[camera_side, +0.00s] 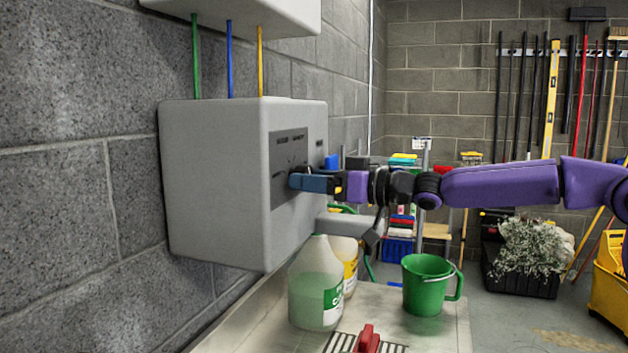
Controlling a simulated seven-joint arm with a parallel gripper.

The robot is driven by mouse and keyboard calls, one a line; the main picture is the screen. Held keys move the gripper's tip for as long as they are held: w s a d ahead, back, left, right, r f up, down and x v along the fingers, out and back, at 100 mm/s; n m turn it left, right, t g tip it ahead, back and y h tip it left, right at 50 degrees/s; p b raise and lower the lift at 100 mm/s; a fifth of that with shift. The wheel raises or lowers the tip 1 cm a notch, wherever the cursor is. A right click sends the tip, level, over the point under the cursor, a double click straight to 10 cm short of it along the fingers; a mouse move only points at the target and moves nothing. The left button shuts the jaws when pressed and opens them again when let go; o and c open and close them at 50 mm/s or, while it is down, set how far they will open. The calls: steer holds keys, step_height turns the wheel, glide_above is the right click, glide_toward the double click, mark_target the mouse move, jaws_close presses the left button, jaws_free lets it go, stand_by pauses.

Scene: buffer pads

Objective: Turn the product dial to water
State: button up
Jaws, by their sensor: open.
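A grey dispenser box (215,185) is fixed to the block wall at the left. Its right-hand face carries a dark dial panel (287,160) with small markings too small to read. My gripper (296,181) reaches in from the right, level, with its blue-grey fingers right at the lower part of this panel. The dial is mostly hidden behind the fingers, so its setting does not show. I cannot tell whether the fingers touch it. My gripper is open.
A jug of green liquid (316,285) and a green bucket (427,284) stand on the ledge below the box. A grey spout (345,226) juts out under my gripper. Green, blue and yellow tubes (228,60) run up from the box. A red-handled brush (367,340) lies in front.

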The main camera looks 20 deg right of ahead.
steer(key=shift+w, duration=0.1)
steer(key=c, duration=1.1)
steer(key=shift+o, duration=0.3)
steer(key=shift+n, duration=0.4)
steer(key=shift+w+n+y, duration=0.1)
steer(key=shift+n+y, duration=0.3)
steer(key=shift+n, duration=3.8)
steer(key=shift+d, duration=0.1)
steer(key=o, duration=1)
steer(key=shift+o, duration=0.2)
